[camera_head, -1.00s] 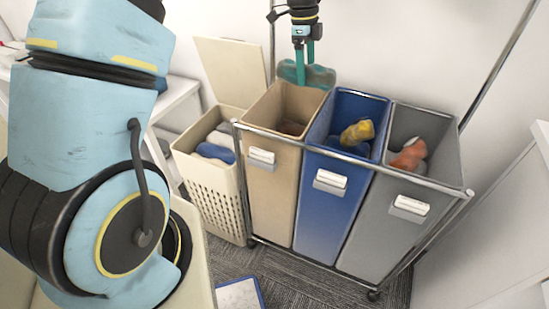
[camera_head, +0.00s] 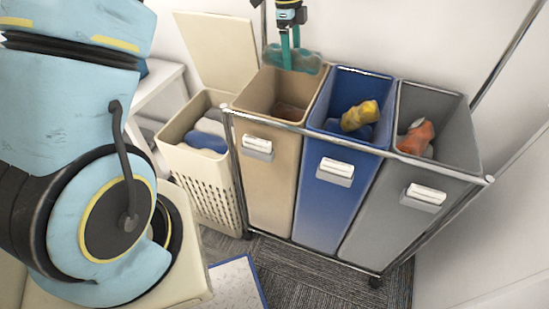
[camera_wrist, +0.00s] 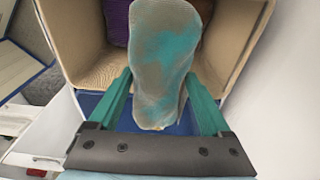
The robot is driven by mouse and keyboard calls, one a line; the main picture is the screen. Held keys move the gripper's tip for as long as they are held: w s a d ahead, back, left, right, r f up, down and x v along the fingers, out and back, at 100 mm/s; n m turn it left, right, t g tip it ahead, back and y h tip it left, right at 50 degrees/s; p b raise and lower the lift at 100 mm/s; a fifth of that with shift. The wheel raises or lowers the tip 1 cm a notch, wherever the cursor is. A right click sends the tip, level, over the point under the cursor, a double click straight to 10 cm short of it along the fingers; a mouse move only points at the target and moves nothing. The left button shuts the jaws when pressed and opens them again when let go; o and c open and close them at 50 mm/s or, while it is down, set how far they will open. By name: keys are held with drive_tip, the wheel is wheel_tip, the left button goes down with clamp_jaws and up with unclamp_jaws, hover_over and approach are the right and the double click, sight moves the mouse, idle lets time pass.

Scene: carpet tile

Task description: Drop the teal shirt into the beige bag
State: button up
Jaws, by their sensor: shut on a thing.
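The teal shirt (camera_head: 294,60) is a small bundle, teal with grey-beige patches. My gripper (camera_head: 290,50) is shut on it and holds it over the back part of the open beige bag (camera_head: 275,150). In the wrist view the shirt (camera_wrist: 160,60) hangs between my two teal fingers (camera_wrist: 163,100), with the beige bag's wall (camera_wrist: 85,45) around it. Inside the bag, a purple thing (camera_wrist: 117,20) and a brownish thing show partly behind the shirt.
A blue bag (camera_head: 325,190) with yellow and blue cloths and a grey bag (camera_head: 385,220) with an orange cloth stand to the right in the same metal frame (camera_head: 300,130). A cream hamper (camera_head: 205,175) with an open lid stands left.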

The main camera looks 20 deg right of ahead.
drive_tip(key=shift+f, duration=0.25)
drive_tip(key=o, duration=1.5)
drive_tip(key=r, duration=0.7)
drive_tip(key=a+r+b, duration=0.1)
drive_tip(key=r, duration=0.2)
drive_tip(key=shift+w+r, duration=0.4)
